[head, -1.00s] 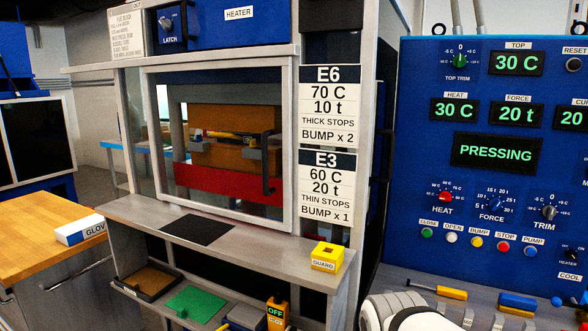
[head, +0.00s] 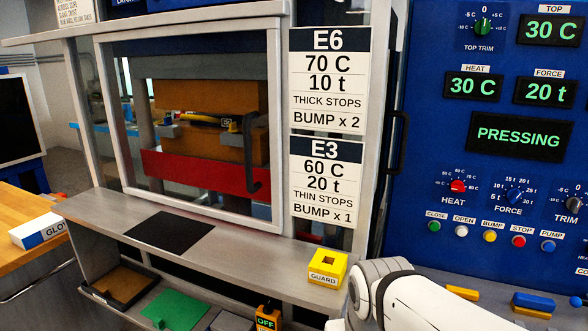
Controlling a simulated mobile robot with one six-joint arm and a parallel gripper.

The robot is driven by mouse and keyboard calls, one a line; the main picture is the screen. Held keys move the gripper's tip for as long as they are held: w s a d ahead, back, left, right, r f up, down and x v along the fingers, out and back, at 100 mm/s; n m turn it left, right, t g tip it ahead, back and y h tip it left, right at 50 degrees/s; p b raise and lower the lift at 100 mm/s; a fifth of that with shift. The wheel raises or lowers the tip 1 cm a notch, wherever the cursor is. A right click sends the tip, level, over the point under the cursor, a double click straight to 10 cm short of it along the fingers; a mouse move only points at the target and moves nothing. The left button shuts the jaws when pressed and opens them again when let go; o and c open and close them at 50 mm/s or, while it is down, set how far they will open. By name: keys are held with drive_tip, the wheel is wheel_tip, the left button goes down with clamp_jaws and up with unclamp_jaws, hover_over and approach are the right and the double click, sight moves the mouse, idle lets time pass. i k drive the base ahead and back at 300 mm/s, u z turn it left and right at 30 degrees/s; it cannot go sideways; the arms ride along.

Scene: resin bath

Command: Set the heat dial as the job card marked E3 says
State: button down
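The job card marked E3 (head: 327,180) hangs on the press frame in the head view, below the E6 card (head: 329,80). It reads 60 C, 20 t, thin stops, bump x 1. The red heat dial (head: 457,186) is on the blue control panel, at the left of the dial row; its exact pointer setting is too small to read. The heat display (head: 473,87) above it reads 30 C. The white arm is mine, at the bottom right, below the panel. My gripper is not in view.
Force (head: 515,196) and trim (head: 573,204) dials sit right of the heat dial. Coloured buttons run below, including the green close button (head: 434,226). A yellow guard block (head: 327,268) stands on the press ledge. The main display (head: 519,137) reads PRESSING.

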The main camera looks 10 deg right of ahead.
sight(457, 186)
drive_tip(key=z, duration=2.15)
drive_tip(key=k, duration=1.2)
drive_tip(key=u, duration=1.05)
drive_tip(key=i, duration=1)
